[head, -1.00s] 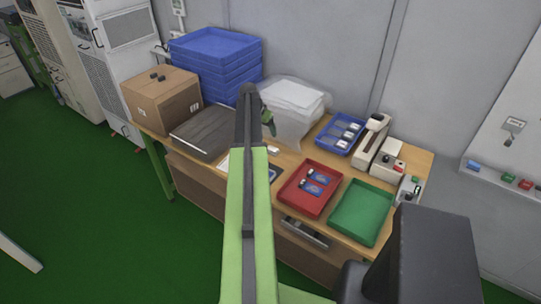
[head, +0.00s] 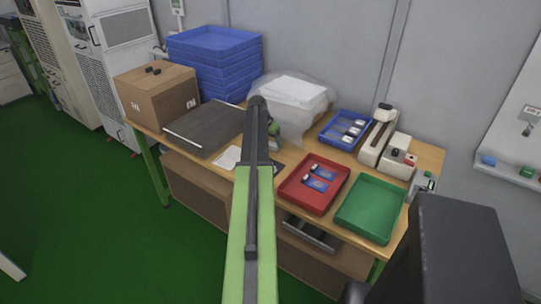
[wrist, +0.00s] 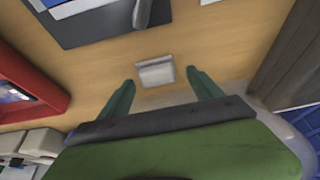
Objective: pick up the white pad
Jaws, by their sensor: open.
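The white pad (wrist: 155,72) is a small, pale, roughly square piece lying on the wooden table in the wrist view. My gripper (wrist: 160,80) is open, with one green finger on each side of the pad's near end. The pad lies between and just beyond the fingertips, and no contact shows. In the head view my gripper (head: 274,132) is over the table in front of the clear plastic bag. There I cannot make out the pad, which seems hidden by my arm.
The plastic bag (head: 292,105) stands behind my gripper. A red tray (head: 314,207) and a green tray (head: 370,209) lie to the right, a dark flat case (head: 207,130) to the left. A dark board (wrist: 98,30) lies beyond the pad. Bare wood surrounds the pad.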

